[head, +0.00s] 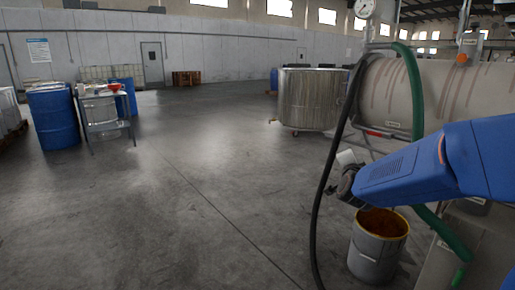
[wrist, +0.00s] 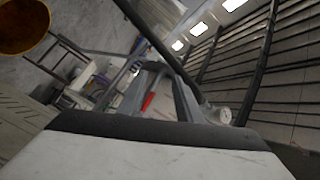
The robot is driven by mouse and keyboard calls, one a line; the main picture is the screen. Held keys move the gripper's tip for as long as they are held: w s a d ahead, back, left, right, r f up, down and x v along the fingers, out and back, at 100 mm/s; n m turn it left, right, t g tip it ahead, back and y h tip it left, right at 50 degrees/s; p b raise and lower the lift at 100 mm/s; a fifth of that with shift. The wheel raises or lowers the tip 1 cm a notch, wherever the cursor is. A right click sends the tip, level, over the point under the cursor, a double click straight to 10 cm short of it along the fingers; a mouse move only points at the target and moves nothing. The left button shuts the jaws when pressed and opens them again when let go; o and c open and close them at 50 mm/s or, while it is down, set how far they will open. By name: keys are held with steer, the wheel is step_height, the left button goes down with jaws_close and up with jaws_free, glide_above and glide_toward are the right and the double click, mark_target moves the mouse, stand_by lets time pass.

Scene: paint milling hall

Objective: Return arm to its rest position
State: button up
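My arm is blue and reaches in from the right edge of the head view. Its dark wrist end, with my gripper (head: 347,180), is near the black hose and above the open pail; the fingers are too small to make out there. In the wrist view my gripper (wrist: 157,68) shows two grey fingers that lean together toward their tips. I cannot tell whether the tips touch. I see no held object clearly; a red piece (wrist: 148,102) shows between the fingers, perhaps in the background.
A grey pail (head: 376,255) with rusty-brown contents stands below my wrist. A black hose (head: 322,190) and green hose (head: 414,90) hang close by a large paint-streaked horizontal drum (head: 455,95). A metal vat (head: 309,98), blue barrel (head: 53,120) and small table (head: 104,126) stand farther off. Middle floor is clear.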

steer(key=s+a+f+n+g+y, duration=0.3)
steer(key=s+n, duration=0.2)
steer(key=s, duration=0.4)
steer(key=s+a+f+n+g+y, duration=0.2)
steer(key=s+a+f+n+g, duration=0.15)
steer(key=s, duration=0.65)
steer(key=s+d+f+n+g, duration=0.1)
steer(key=s+f+n+g, duration=0.2)
steer(key=s, duration=0.9)
steer(key=s+d+f+n+g, duration=0.2)
steer(key=s+f, duration=0.3)
steer(key=s, duration=0.8)
steer(key=shift+s+d+n+g+h, duration=0.2)
steer(key=shift+d+n+g+h, duration=0.1)
steer(key=shift+n+g, duration=0.25)
